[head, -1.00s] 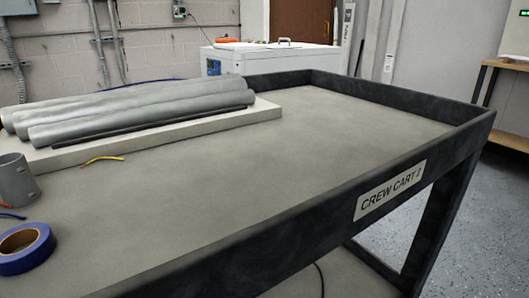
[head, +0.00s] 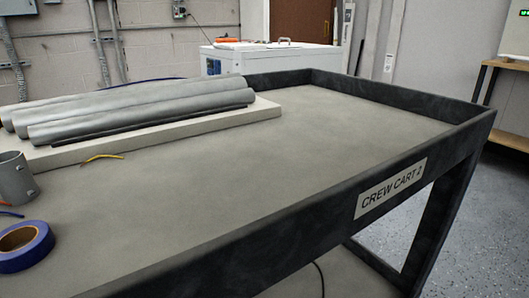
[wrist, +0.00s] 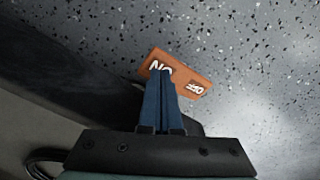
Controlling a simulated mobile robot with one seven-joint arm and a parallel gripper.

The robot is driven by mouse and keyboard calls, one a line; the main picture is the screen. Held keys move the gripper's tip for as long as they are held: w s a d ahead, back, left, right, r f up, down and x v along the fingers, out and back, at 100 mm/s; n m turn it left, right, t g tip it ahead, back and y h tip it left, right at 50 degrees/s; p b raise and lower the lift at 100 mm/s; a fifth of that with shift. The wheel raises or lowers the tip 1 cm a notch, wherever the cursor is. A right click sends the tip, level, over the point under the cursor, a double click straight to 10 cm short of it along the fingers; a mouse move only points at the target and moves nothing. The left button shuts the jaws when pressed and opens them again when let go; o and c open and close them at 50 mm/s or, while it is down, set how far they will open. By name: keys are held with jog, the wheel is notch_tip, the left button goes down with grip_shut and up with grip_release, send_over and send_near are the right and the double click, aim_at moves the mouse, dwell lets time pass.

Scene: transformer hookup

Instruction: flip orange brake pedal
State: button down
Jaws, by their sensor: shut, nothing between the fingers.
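The orange brake pedal (wrist: 185,70) shows in the wrist view, a flat orange plate with white "ON" lettering at its left end and "OFF" at its right end. Speckled floor lies behind it. My gripper (wrist: 161,75) is shut and empty, its blue fingertips over the "ON" end and hiding part of that lettering. I cannot tell whether the fingertips touch the pedal. The pedal and my gripper do not show in the head view.
In the head view, a cart (head: 290,150) with a dark raised rim fills the middle. Grey pipes (head: 130,107), a roll of blue tape (head: 24,246) and a grey cup-like fitting (head: 15,179) sit on its left side. Speckled floor (head: 480,210) is clear at right.

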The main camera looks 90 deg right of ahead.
jog(key=shift+f+b, duration=0.65)
jog(key=shift+f, duration=0.35)
jog(key=shift+r, duration=0.1)
dwell(0.3)
notch_tip(320, 180, up, 7)
jog(key=p, duration=0.8)
dwell(0.6)
